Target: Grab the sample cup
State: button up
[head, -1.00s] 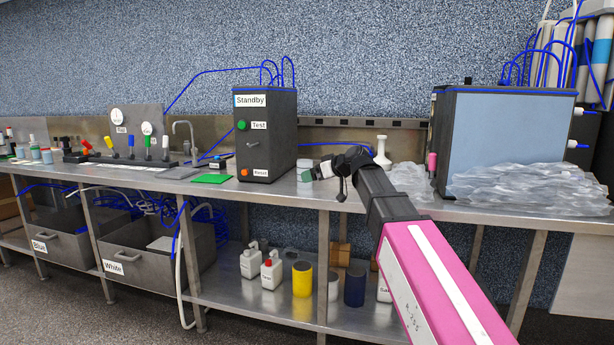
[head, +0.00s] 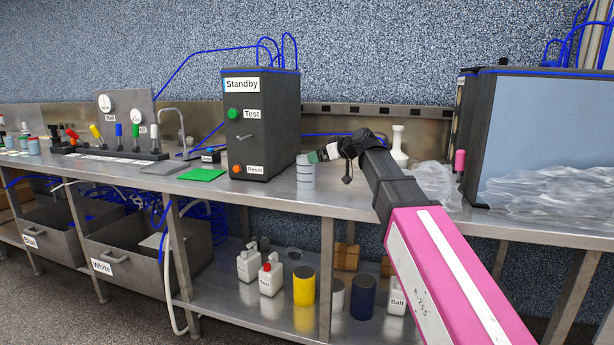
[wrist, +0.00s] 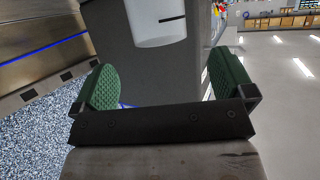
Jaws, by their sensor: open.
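The sample cup (head: 305,172) is a small pale grey-white cylinder. It stands upright on the steel bench, just right of the dark Standby box. My gripper (head: 315,156) is beside it in the head view, at about the height of its top. In the wrist view a white cylinder with a dark line, which looks like the cup (wrist: 155,24), lies ahead, between the directions of the two green finger pads. My gripper (wrist: 162,88) is open there, with nothing between the pads. Whether a finger touches the cup cannot be told.
The Standby box (head: 258,125) stands close on the cup's left. A white flask-like item (head: 398,150) stands behind my arm. Crumpled clear plastic (head: 550,188) and a large blue-grey box (head: 550,125) fill the right. A green mat (head: 202,175) lies left of the Standby box.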

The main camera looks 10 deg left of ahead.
aim_at(306, 161)
jog(key=x, duration=0.9)
jog(key=shift+d+f, duration=0.1)
jog(key=c, duration=1.3)
jog(key=shift+o, duration=0.2)
